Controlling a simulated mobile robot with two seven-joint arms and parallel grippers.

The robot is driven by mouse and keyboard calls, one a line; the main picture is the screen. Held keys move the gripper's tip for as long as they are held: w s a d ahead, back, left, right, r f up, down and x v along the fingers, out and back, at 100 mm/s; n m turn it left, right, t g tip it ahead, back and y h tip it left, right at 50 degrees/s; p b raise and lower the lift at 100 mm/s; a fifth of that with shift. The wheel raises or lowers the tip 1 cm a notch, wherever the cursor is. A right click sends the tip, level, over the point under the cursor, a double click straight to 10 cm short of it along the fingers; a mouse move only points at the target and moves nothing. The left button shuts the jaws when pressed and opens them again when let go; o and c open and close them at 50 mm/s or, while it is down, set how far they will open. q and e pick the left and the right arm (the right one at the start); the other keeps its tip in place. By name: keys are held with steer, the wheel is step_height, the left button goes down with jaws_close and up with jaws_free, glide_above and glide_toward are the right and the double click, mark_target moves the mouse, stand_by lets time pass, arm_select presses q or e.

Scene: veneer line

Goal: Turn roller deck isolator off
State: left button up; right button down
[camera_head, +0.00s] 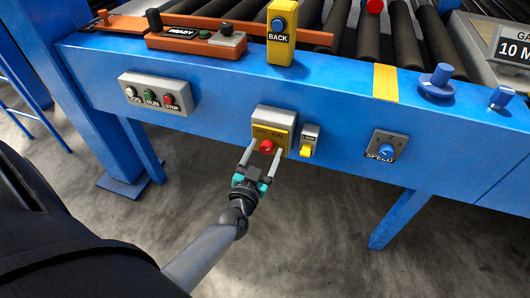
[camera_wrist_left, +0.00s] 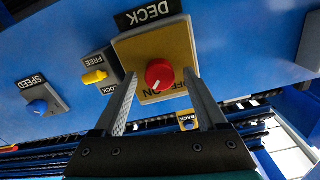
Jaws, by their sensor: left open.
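The roller deck isolator is a yellow plate (camera_head: 284,122) on a grey box on the blue beam, marked OFF and ON, with a red knob (camera_head: 267,146). In the left wrist view the yellow plate (camera_wrist_left: 178,46) sits beside a DECK label, and the red knob (camera_wrist_left: 159,73) has a pale pointer mark that appears to lean toward ON. My left gripper (camera_head: 263,153) is open, its two fingers on either side of the knob. In the left wrist view the gripper (camera_wrist_left: 161,82) shows gaps between fingers and knob. My right gripper is not in view.
A lock box with a yellow tab (camera_head: 306,151) is just right of the isolator. A SPEED dial (camera_head: 386,151) is farther right. A JOG, RUN and STOP button box (camera_head: 158,94) is to the left. A yellow BACK post (camera_head: 281,35) stands above. Open floor lies below the beam.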

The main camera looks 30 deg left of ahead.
arm_select(q)
steer(key=shift+w, duration=0.25)
steer(key=shift+c, duration=0.2)
jaws_close()
stand_by(0.3)
